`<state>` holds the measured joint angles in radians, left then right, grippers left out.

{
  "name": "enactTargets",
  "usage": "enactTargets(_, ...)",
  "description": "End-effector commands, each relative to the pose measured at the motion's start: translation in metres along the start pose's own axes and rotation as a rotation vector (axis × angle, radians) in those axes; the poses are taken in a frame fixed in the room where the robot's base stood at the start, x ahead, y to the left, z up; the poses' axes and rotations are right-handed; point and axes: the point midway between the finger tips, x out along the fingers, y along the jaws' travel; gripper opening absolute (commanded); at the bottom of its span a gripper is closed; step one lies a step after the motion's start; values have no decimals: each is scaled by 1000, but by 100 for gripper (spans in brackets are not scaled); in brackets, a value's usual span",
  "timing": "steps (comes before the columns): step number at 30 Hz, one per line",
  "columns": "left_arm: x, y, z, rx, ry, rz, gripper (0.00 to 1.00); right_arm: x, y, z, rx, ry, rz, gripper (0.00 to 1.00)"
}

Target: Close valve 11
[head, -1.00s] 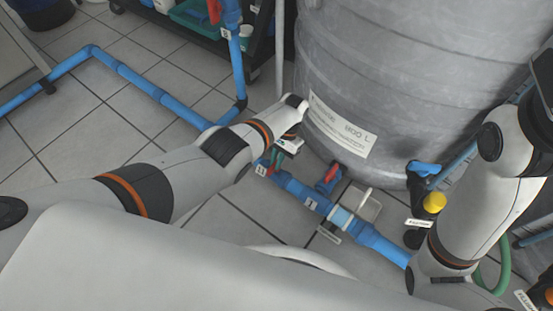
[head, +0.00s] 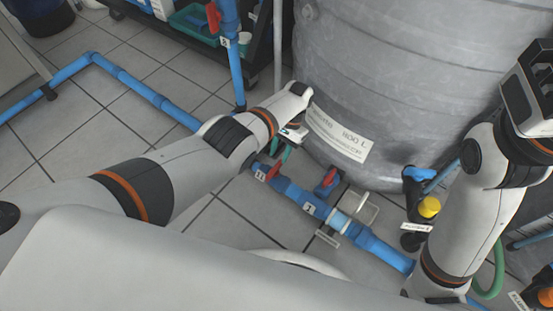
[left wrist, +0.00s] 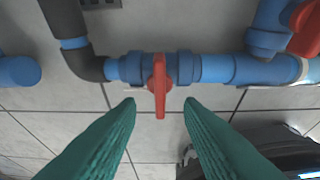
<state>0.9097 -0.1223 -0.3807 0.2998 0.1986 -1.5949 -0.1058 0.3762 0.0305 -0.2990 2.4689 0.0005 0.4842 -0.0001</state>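A red valve handle (head: 272,172) sits on the blue floor pipe beside a small white tag (head: 260,173) that seems to read 11. In the left wrist view the red handle (left wrist: 160,87) stands across the horizontal blue pipe. My left gripper (head: 288,143) is above and close to this valve in the head view, its tips partly hidden by its own body. In the left wrist view its green fingers (left wrist: 158,112) are apart, one on each side of the handle's lower end, with visible gaps.
A large grey tank (head: 400,80) stands just behind the valve. Another red valve (head: 327,181) is close by to the right, also seen at the wrist view's right edge (left wrist: 306,28). A yellow-capped fitting (head: 429,207) is farther right.

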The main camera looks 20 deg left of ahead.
Motion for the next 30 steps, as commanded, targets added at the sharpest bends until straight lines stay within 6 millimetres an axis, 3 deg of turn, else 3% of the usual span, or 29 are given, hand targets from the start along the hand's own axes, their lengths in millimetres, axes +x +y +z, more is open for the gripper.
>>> enactTargets(3,-28,0,-1,1,0,0,34,-1,-1,-4,3,22,-7,36)
enactTargets(9,-53,0,0,1,2,0,34,-5,-2,-6,5,36,-13,36)
enactTargets(30,-59,-1,0,1,2,-1,34,-6,-2,-6,6,37,-14,36)
